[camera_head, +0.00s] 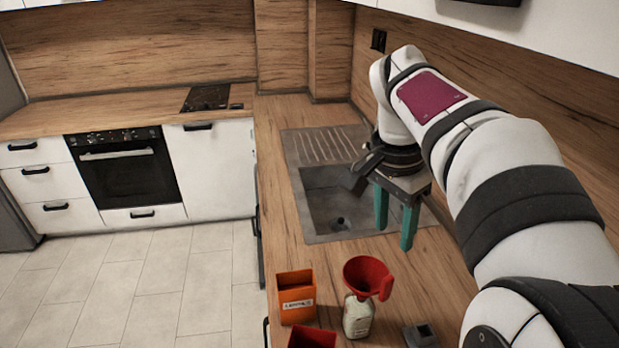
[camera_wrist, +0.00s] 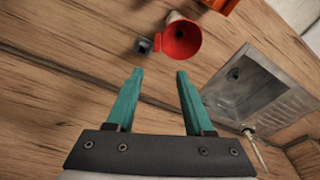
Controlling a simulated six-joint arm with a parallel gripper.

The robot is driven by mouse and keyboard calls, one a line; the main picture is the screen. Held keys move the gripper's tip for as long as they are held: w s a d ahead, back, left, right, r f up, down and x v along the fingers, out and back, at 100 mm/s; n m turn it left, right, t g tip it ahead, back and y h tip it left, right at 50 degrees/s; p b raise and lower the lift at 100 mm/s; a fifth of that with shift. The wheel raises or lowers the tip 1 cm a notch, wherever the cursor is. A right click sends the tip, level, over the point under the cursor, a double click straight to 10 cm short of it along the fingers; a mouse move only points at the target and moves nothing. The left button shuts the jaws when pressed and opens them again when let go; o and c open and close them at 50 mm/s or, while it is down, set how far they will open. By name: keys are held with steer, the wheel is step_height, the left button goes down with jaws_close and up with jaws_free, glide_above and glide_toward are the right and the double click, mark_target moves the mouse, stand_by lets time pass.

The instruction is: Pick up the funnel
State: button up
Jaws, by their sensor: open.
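The red funnel (camera_head: 367,276) sits in the mouth of a pale bottle (camera_head: 358,316) on the wooden counter, with its handle pointing right in the head view. In the wrist view the funnel (camera_wrist: 181,42) shows its open top, above and beyond the fingertips, and the bottle (camera_wrist: 173,17) is mostly hidden behind it. My gripper (camera_head: 395,232) is open, with two green fingers pointing down over the right side of the sink area. It is apart from the funnel and empty. The fingers also show in the wrist view (camera_wrist: 160,72).
An orange box (camera_head: 296,297) stands left of the bottle, with a red container (camera_head: 312,338) in front. A small dark grey object (camera_head: 420,335) lies to the right. The sink (camera_head: 335,208) with its faucet is behind. Counter between sink and funnel is clear.

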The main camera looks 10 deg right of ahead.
mark_target(389, 278)
steer(key=f, duration=0.8)
steer(key=d+f, duration=0.1)
steer(key=f, duration=0.4)
steer(key=shift+s+d, duration=0.1)
jaws_close()
stand_by(0.7)
